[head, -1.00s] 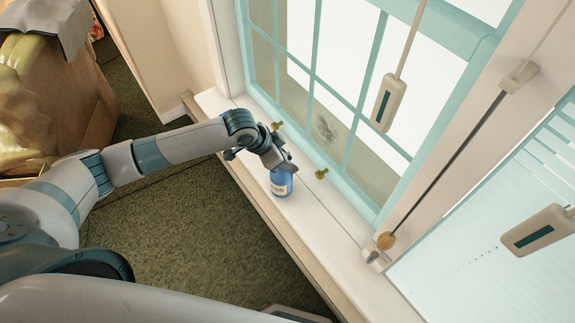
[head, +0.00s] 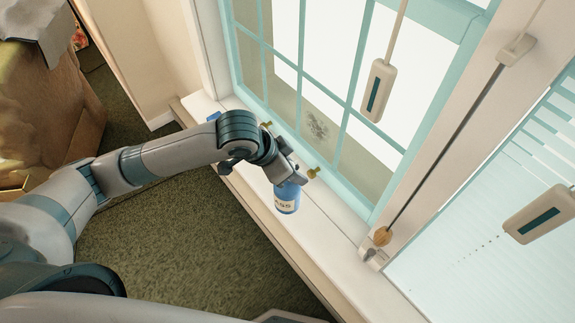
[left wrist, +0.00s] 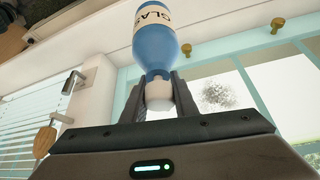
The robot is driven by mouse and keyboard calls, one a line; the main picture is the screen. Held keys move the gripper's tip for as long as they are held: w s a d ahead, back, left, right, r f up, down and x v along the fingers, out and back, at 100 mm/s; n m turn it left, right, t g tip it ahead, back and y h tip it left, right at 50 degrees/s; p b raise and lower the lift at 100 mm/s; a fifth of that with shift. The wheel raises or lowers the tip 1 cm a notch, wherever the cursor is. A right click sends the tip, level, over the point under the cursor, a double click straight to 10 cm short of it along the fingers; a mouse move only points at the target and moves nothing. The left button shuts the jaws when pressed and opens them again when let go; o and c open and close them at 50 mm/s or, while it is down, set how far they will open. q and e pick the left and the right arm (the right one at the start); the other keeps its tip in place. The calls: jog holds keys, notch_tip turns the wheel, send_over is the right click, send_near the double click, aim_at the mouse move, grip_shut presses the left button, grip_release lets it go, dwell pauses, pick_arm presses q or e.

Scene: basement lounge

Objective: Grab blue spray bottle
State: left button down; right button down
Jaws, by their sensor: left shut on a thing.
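The blue spray bottle (head: 287,197) has a pale label and hangs below my left gripper (head: 283,172) in the head view. My left gripper is shut on the bottle's upper part. In the left wrist view the bottle (left wrist: 154,45) shows with its label reading "GLAS" and its white top (left wrist: 159,94) between the two fingers (left wrist: 159,92). The bottle appears to be off the white windowsill (head: 325,215), near its room-side edge. My right gripper is not in view.
The teal-framed window (head: 345,150) with brass knobs (head: 313,173) stands behind the sill. A blind pull (head: 378,90) hangs in front of it. A brown paper bag (head: 50,110) stands at upper left. Green carpet (head: 190,240) lies open below. A small blue thing (head: 213,117) sits on the sill's far end.

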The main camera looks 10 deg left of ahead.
pick_arm(q)
jog(key=shift+s+d+r, duration=0.5)
jog(key=shift+s+r, duration=0.05)
jog(key=shift+s, duration=0.05)
